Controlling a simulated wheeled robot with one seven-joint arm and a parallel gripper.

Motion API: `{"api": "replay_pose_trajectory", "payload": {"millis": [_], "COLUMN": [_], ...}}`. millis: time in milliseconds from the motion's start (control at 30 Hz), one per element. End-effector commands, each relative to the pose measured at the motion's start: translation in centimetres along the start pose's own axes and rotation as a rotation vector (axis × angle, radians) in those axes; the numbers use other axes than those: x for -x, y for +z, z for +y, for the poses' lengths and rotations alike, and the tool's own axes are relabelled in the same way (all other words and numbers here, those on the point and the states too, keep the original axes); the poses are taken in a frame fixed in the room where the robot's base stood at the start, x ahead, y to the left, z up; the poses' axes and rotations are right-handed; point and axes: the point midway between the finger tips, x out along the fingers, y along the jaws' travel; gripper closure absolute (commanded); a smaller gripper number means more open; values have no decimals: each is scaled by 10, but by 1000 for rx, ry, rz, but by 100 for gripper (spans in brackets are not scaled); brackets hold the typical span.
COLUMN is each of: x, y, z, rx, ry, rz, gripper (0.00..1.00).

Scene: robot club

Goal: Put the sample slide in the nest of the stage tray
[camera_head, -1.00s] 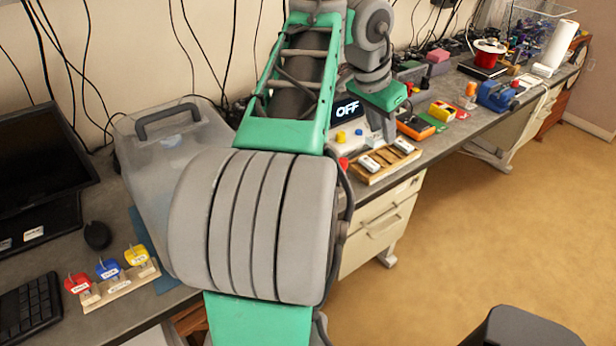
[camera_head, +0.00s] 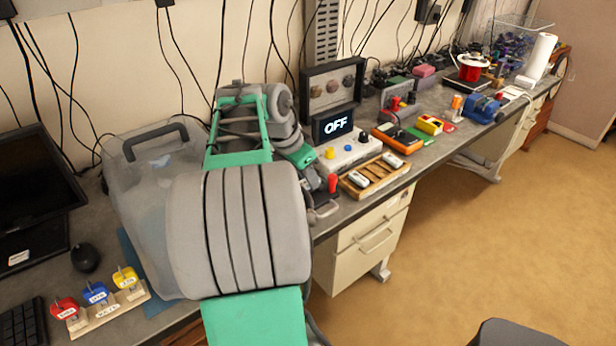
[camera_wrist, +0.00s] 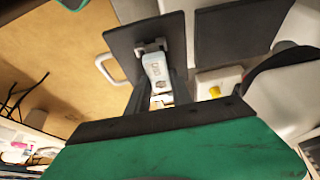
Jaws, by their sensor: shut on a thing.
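In the wrist view my gripper (camera_wrist: 160,90) is shut on a small white labelled piece (camera_wrist: 156,68), which looks like the sample slide. Its label is too small to read. Dark fingers flank it. Beyond it is a dark square surface (camera_wrist: 122,42), with a second dark surface (camera_wrist: 232,35) to the right; I cannot tell whether either is part of the stage tray.
A wooden rack (camera_head: 372,180) with two white pieces sits at the bench's front edge. Floor space (camera_head: 470,235) is open at right.

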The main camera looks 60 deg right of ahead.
Motion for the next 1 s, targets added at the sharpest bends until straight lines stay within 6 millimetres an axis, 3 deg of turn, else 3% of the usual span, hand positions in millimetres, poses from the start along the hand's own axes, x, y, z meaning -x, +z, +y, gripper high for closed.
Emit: {"api": "replay_pose_trajectory", "payload": {"millis": [167,200,433,767,867,1000], "x": [-5,-5,-4,2,18,55], "y": [3,3,2,1,1,1], "z": [1,2,1,1,0,-1], "rx": [4,4,4,3,3,5], "ry": [7,8,6,4,1,-1], "rz": [-5,-6,-4,-2,-1,-1], "gripper": [100,72,53,52,52,52]}}
